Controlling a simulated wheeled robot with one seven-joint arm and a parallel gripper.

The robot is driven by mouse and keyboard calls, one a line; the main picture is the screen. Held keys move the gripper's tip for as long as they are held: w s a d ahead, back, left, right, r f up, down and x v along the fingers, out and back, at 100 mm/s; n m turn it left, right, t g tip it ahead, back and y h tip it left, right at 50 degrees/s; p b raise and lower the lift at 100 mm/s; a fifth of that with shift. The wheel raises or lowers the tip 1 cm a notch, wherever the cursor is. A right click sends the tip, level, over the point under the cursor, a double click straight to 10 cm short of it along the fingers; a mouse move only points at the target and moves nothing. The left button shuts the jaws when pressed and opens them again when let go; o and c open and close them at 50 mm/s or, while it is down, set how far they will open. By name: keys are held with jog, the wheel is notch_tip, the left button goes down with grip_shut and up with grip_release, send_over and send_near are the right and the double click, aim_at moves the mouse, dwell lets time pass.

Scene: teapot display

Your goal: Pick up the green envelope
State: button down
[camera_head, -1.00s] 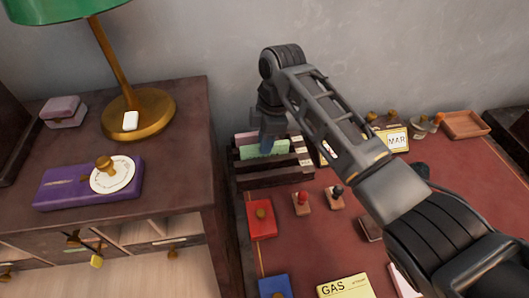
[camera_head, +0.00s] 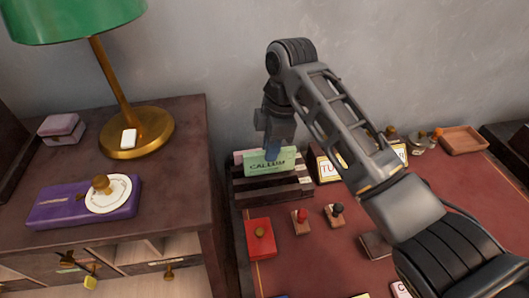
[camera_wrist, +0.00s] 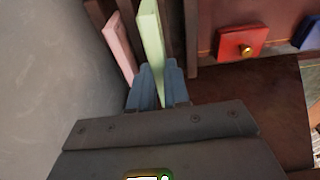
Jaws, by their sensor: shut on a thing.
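The green envelope (camera_head: 258,163) bears dark lettering, partly hidden by my fingers, and stands upright at the dark wooden letter rack (camera_head: 270,191) in the head view. In the wrist view the green envelope (camera_wrist: 152,45) runs up from between my blue fingertips. My gripper (camera_head: 272,151) is shut on its upper edge, and in the wrist view my gripper (camera_wrist: 158,85) has one finger on each side of it. The envelope's lower edge is hidden by the rack's front slats.
A pink envelope (camera_wrist: 118,45) stands close beside the green one. A red box (camera_head: 260,240) and two stamps (camera_head: 301,221) lie in front of the rack. A cabinet with a brass lamp (camera_head: 137,133) stands to the left, and the wall is close behind.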

jog(key=s+d+r+p, duration=0.3)
jog(key=s+d+r, duration=0.2)
jog(key=d, duration=0.3)
jog(key=shift+d+r, duration=0.25)
jog(key=shift+r, duration=0.2)
